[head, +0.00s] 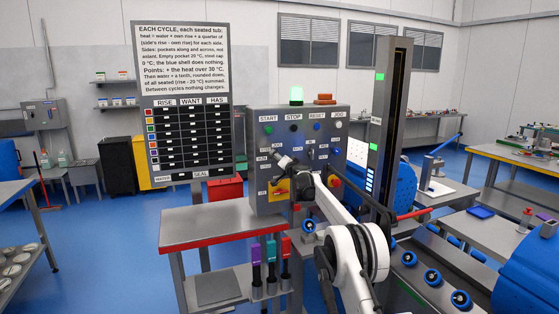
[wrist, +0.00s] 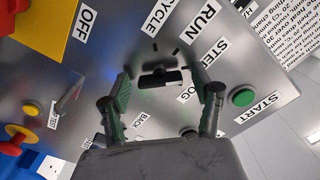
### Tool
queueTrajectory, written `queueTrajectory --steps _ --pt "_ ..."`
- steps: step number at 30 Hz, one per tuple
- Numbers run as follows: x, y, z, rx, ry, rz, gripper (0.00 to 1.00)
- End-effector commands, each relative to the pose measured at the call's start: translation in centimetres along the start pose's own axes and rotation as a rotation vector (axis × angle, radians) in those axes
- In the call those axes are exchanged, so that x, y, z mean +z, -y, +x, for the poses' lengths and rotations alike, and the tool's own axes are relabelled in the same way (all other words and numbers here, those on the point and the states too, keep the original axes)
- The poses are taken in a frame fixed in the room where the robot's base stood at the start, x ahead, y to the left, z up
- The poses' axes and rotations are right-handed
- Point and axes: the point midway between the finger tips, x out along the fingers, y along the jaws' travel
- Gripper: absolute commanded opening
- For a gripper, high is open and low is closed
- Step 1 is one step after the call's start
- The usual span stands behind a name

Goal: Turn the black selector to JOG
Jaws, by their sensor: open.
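The black selector (wrist: 160,78) is a bar-shaped knob on the grey panel, lying roughly level across the wrist picture. The labels RUN (wrist: 207,26), STEP (wrist: 208,52) and JOG (wrist: 187,94) stand to its right; my right finger partly hides STEP and JOG. I cannot tell which mark the selector points to. My gripper (wrist: 162,84) is open, with one green-padded finger on either side of the selector and gaps showing between. In the head view, my gripper (head: 288,161) is at the control panel (head: 258,112) and the selector is not clearly visible.
A green START button (wrist: 243,97) lies right of the fingers in the wrist view. To the left are a toggle lever (wrist: 70,95), a yellow button (wrist: 33,110) and a red knob (wrist: 11,140).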

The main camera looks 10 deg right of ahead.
Motion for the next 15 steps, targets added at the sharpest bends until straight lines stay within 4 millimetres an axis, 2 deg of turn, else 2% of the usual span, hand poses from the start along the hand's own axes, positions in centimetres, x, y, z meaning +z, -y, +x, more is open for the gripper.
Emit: queueTrajectory --steps 5,15 --pt "0.01 0.00 0.00 0.000 0.000 0.000 0.61" --pt "0.00 0.00 -0.01 0.000 0.000 0.000 0.16"
